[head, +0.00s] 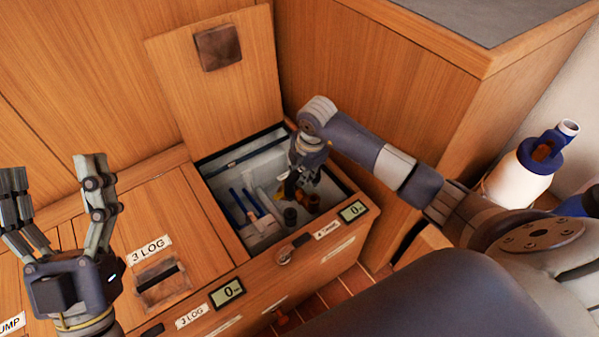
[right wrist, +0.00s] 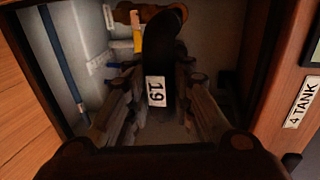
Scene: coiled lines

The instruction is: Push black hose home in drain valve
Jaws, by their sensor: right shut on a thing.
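The black hose (right wrist: 168,50) curves up through the middle of the right wrist view and carries a white tag (right wrist: 156,91) with rotated digits. My right gripper (right wrist: 160,85) is shut on the hose, one finger on each side. In the head view this gripper (head: 298,185) reaches down into the open compartment. A brass-coloured fitting (right wrist: 135,14), apparently the drain valve, lies at the top, with a yellow part (right wrist: 137,38) below it. The hose end overlaps it in view; I cannot tell how deep it sits. My left gripper (head: 55,190) is open and empty, above the closed lids.
The compartment's front rim (head: 300,247) bears a display and the "4 TANK" label (head: 327,230). Its wooden lid (head: 215,80) stands open behind. Blue pipes (head: 240,205) run inside at left. A white container (head: 517,182) stands at right.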

